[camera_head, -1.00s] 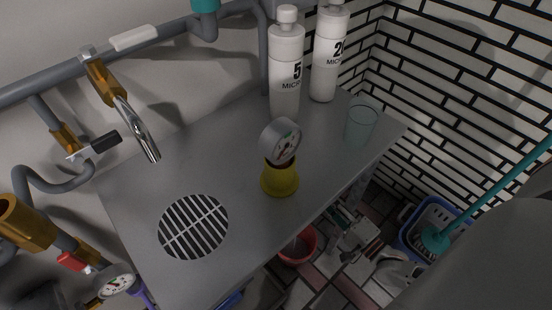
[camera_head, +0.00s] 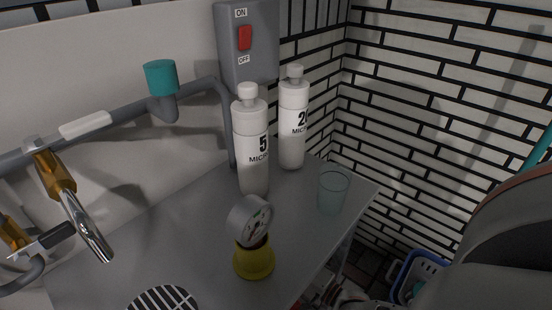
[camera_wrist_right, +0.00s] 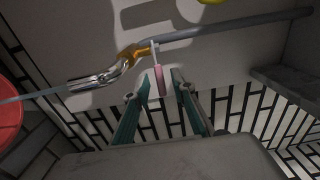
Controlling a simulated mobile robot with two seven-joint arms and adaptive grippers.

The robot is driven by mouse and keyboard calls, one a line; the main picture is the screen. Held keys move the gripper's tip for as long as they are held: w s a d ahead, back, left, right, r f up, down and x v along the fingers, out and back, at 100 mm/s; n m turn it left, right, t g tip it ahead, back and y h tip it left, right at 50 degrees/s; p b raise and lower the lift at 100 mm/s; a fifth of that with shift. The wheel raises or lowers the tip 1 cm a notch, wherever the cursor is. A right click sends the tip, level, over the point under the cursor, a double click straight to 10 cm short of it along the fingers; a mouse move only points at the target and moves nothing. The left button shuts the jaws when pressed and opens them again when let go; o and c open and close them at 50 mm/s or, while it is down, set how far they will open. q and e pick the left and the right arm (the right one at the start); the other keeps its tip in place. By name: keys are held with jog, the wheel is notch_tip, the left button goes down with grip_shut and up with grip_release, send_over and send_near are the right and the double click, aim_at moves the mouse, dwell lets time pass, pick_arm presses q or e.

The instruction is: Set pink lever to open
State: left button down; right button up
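The pink lever (camera_wrist_right: 159,80) shows in the right wrist view, joined to a brass valve body (camera_wrist_right: 136,51) with a chrome spout (camera_wrist_right: 95,79). My right gripper (camera_wrist_right: 160,79) is open, its two teal fingers apart, with the lever between the fingertips in the picture. I cannot tell whether a finger touches it. The pink lever cannot be made out in the head view. A brass and chrome tap (camera_head: 72,205) and a dark-handled lever (camera_head: 54,236) show at the left there. My left gripper is in neither view.
On the grey counter (camera_head: 185,235) stand two white bottles (camera_head: 253,150) (camera_head: 293,125), a glass (camera_head: 333,191) and a gauge on a yellow base (camera_head: 254,262). A switch box (camera_head: 247,60) and a teal-capped pipe (camera_head: 161,78) are on the wall. A red round object (camera_wrist_right: 8,112) is at left in the wrist view.

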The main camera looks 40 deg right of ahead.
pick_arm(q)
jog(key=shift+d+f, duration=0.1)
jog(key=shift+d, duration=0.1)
pick_arm(e)
jog(key=shift+w, duration=0.45)
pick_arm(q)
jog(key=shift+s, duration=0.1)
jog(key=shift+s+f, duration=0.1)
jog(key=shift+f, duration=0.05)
pick_arm(e)
grip_shut()
